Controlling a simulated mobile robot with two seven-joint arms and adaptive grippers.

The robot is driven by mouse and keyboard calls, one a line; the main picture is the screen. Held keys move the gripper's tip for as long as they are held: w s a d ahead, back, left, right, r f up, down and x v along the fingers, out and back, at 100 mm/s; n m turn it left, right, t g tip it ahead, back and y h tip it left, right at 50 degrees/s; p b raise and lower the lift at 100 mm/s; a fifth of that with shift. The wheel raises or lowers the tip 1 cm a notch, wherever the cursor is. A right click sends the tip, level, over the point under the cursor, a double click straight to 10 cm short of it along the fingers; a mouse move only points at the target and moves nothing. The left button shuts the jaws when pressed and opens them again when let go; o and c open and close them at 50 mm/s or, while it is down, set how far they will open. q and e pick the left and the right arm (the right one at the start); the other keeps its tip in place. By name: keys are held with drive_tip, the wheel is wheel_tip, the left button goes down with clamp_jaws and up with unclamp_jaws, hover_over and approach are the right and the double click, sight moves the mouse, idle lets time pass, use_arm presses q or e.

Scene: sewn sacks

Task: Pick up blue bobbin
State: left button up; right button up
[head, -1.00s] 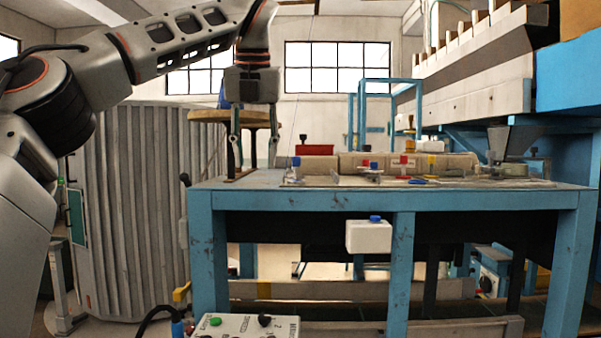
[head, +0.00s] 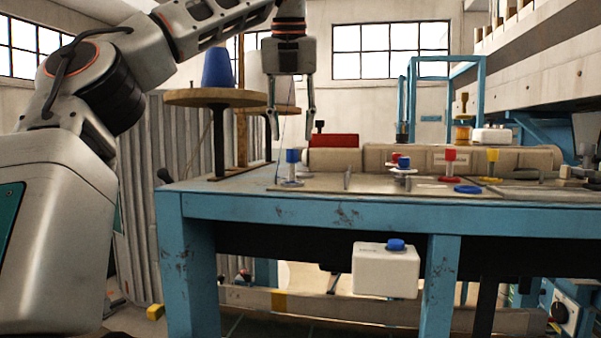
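A small blue bobbin (head: 292,156) stands upright on a pale base at the left end of the blue-framed table (head: 350,212). My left gripper (head: 291,136) hangs pointing down, with its fingers apart and nothing between them. In the picture it is just above the blue bobbin; the depth gap between them is hard to judge. A larger blue cone (head: 218,68) sits on a round wooden disc (head: 190,97) left of the gripper. A flat blue disc (head: 467,189) lies further right on the table. My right gripper is out of view.
Red (head: 449,162) and yellow (head: 492,162) bobbins stand to the right. A white box with a blue knob (head: 386,272) hangs below the table's front edge.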

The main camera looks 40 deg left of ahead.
sight(292, 163)
use_arm(q)
drive_tip(key=x, duration=0.6)
drive_tip(key=shift+a+f, duration=0.1)
drive_tip(key=shift+f, duration=0.3)
clamp_jaws()
